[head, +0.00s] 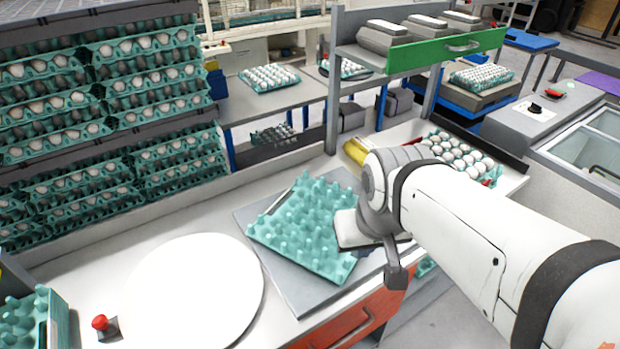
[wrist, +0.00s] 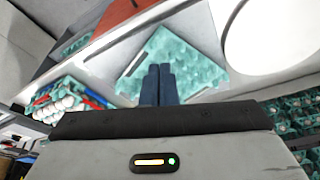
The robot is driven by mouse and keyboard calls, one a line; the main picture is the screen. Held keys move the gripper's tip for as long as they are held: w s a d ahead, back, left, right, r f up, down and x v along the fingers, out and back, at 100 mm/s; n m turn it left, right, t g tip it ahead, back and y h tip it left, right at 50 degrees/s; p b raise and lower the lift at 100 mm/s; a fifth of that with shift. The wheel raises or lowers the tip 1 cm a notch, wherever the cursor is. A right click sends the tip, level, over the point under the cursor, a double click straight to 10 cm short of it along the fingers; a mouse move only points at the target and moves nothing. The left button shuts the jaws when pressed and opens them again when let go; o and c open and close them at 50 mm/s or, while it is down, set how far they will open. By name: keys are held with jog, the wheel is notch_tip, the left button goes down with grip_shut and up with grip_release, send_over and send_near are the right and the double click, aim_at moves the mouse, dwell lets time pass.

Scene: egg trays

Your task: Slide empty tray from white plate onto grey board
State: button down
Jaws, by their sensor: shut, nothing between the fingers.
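The empty teal egg tray (head: 310,222) lies on the grey board (head: 285,283) in the head view, turned a little on it. The white round plate (head: 192,295) is bare, to the left of the board. In the wrist view the tray (wrist: 185,62) lies beyond my fingertips, and part of the white plate (wrist: 275,40) shows at the upper right. My gripper (wrist: 157,70) is shut and empty, its two dark fingers together in front of the tray. In the head view my arm hides the tray's right edge; whether the fingers touch it I cannot tell.
A red button (head: 100,322) stands left of the plate, near another teal tray (head: 28,318). Stacks of filled trays (head: 150,120) line the left back. A filled egg tray (head: 460,155) sits behind my arm, below a shelf with a green front (head: 445,48).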

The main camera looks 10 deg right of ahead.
jog(key=shift+s+a, duration=0.1)
jog(key=shift+s, duration=0.05)
jog(key=n+g+b, duration=0.2)
jog(key=n+g, duration=0.1)
jog(key=n, duration=1.9)
send_over(320, 230)
jog(key=s+a, duration=0.2)
jog(key=a, duration=0.2)
notch_tip(320, 230, down, 12)
jog(key=f, duration=0.3)
jog(key=f+p, duration=0.1)
jog(key=f, duration=0.5)
jog(key=shift+w+d+f, duration=0.2)
jog(key=shift+d+f, duration=0.05)
jog(key=d, duration=0.1)
jog(key=w+d+p, duration=0.1)
jog(key=d, duration=0.1)
jog(key=shift+w+p, duration=0.15)
jog(key=shift+p, duration=0.15)
jog(key=shift+w+d, duration=0.2)
jog(key=shift+d, duration=0.15)
